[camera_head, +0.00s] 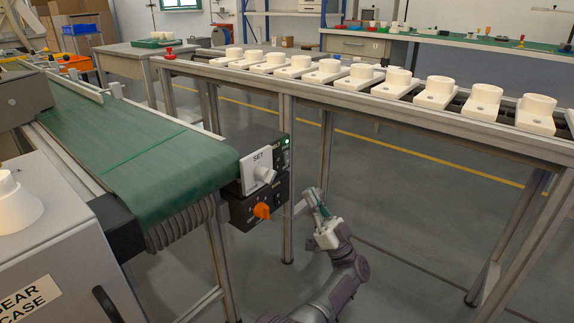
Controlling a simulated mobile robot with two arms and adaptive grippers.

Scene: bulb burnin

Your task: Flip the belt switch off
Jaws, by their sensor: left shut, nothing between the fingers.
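The green conveyor belt (130,145) ends at a dark control box (283,178) on its right. The box has a white panel marked SET (256,160) with a pale knob (265,175), and an orange rotary knob (261,211) below. A small green light (287,141) glows at the box's upper right. The labels beside the orange knob are too small to read, so I cannot tell which control is the belt switch. My left gripper (311,203) is shut and empty, just right of the box, near the orange knob's height and apparently apart from it. My right gripper is not in view.
A metal rail table (395,117) with a row of several white fixtures runs across the right, its leg (287,180) close to my gripper. A grey case (70,245) stands at the lower left. Floor at the lower right is clear.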

